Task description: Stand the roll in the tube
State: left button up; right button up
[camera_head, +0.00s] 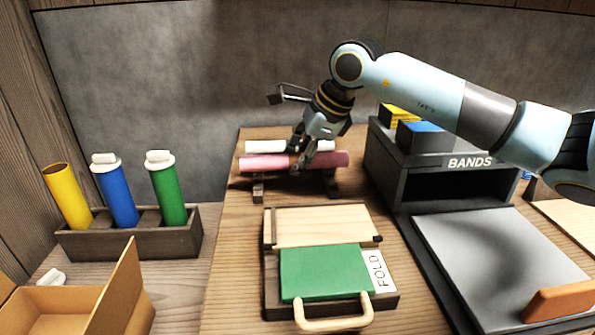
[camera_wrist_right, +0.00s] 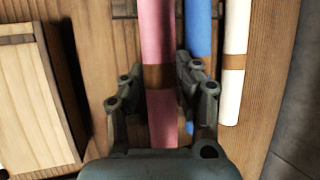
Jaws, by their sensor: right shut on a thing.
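A pink roll (camera_head: 265,163) with a brown band lies across a dark rack (camera_head: 258,187) at the back of the table. My right gripper (camera_head: 306,158) is shut on the pink roll; in the wrist view its fingers (camera_wrist_right: 160,85) flank the roll (camera_wrist_right: 159,45) by its band. A blue roll (camera_wrist_right: 198,30) and a white roll (camera_wrist_right: 235,60) lie beside it. An open-topped yellow tube (camera_head: 67,195) leans in a dark holder (camera_head: 130,243) at the left, next to white-topped blue (camera_head: 117,195) and green (camera_head: 168,195) tubes. My left gripper is out of view.
A wooden folding board with a green sheet (camera_head: 322,272) and a FOLD label is at front centre.

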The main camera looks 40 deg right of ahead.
notch_tip(320, 180, down, 3)
jog(key=shift+f+b, duration=0.2)
jog(key=shift+b, duration=0.15)
jog(key=o, duration=1.1)
jog(key=shift+r, duration=0.1)
jog(key=shift+r, duration=0.1)
jog(key=shift+r+p, duration=0.25)
jog(key=shift+p, duration=0.15)
jog(key=p+v, duration=0.4)
jog(key=v, duration=0.7)
jog(key=shift+s+r, duration=0.25)
jog(key=shift+r, duration=0.05)
